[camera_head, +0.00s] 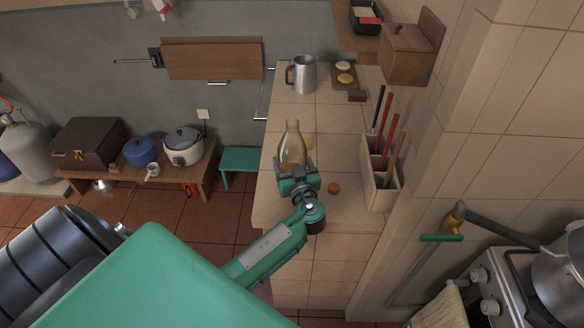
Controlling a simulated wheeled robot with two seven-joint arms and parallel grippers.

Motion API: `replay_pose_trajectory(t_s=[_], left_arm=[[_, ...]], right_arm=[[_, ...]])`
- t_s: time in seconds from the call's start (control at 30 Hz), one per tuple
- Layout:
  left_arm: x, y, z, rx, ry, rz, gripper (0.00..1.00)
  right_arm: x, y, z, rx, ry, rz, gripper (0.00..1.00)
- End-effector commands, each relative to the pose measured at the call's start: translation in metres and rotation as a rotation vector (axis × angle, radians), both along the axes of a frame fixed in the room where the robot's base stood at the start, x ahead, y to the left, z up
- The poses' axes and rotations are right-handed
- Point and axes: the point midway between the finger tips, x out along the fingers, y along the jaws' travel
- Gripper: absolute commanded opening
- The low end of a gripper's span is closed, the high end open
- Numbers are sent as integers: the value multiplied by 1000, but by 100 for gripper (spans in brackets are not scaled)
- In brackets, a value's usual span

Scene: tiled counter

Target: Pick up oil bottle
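The oil bottle (291,146) is a clear, slightly amber bottle with a narrow neck, upright over the tiled counter (318,117). My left gripper (297,177) is at the bottle's lower part, on its near side. The gripper overlaps the bottle's base, so I cannot tell whether the fingers are closed on it or whether the base touches the counter. My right gripper is out of view.
A small red-orange round item (333,188) lies right of the gripper. A utensil holder (379,176) stands against the right wall. A metal mug (303,74) and a board (344,76) are farther back. The stove (500,290) is at lower right.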

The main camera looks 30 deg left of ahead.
Motion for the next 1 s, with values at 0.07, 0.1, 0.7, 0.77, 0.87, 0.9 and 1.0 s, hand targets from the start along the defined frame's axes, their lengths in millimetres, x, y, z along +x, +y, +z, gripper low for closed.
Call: replay_pose_trajectory(t_s=[0.07,0.1,0.7,0.77,0.87,0.9,1.0], left_arm=[[0,0,15,-4,-9,0,39],[0,-1,25,-4,-11,0,39],[0,0,169,-2,-6,-1,39],[0,0,174,-1,-4,0,39],[0,0,179,-1,-3,0,39],[0,0,180,-1,-2,0,39],[0,0,180,0,-1,0,39]], right_arm=[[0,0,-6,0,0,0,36],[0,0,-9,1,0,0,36],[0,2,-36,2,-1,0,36],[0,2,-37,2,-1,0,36],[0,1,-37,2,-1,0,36],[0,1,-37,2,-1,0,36],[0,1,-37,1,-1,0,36]])
